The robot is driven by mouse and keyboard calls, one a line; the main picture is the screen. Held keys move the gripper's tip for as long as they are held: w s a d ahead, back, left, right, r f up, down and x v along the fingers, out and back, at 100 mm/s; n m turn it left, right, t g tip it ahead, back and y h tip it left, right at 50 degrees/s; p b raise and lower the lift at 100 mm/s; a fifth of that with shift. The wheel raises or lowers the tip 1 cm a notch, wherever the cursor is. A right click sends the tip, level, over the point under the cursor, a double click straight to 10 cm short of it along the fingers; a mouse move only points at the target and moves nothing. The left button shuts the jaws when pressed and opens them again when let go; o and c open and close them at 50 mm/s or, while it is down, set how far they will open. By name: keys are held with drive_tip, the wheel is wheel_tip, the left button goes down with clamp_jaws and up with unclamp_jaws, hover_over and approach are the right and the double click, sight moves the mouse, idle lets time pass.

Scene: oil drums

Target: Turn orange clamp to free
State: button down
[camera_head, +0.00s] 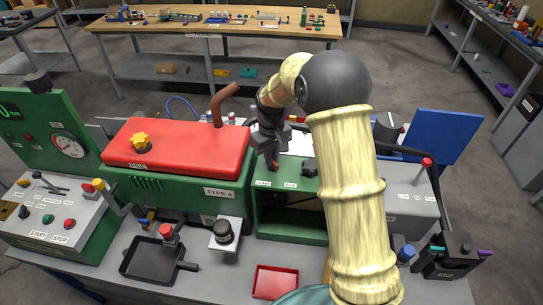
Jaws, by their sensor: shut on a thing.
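My gripper (271,148) points down over the green machine, between the red tank and the pale panel to its right. It is shut on a small red-orange handle (273,163), whose lower end shows just below the fingers. This handle looks like the orange clamp, but the fingers hide most of it and its turn angle is unclear. Two small labels, too small to read surely, lie on the green top just below it, beside a black knob (309,168). My pale arm covers part of the machine to the right.
The red tank (180,146) with a yellow-orange fill knob (141,142) stands left of my gripper, with a brown pipe (220,106) behind. A red-topped lever (426,163) stands at right. A black pan (153,260) and red tray (275,283) lie in front.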

drive_tip(key=shift+a+r+n, duration=0.1)
drive_tip(key=shift+n, duration=0.8)
drive_tip(key=c, duration=1.5)
unclamp_jaws()
wheel_tip(320, 180, up, 17)
drive_tip(key=shift+r+b, duration=0.2)
drive_tip(key=shift+b, duration=1)
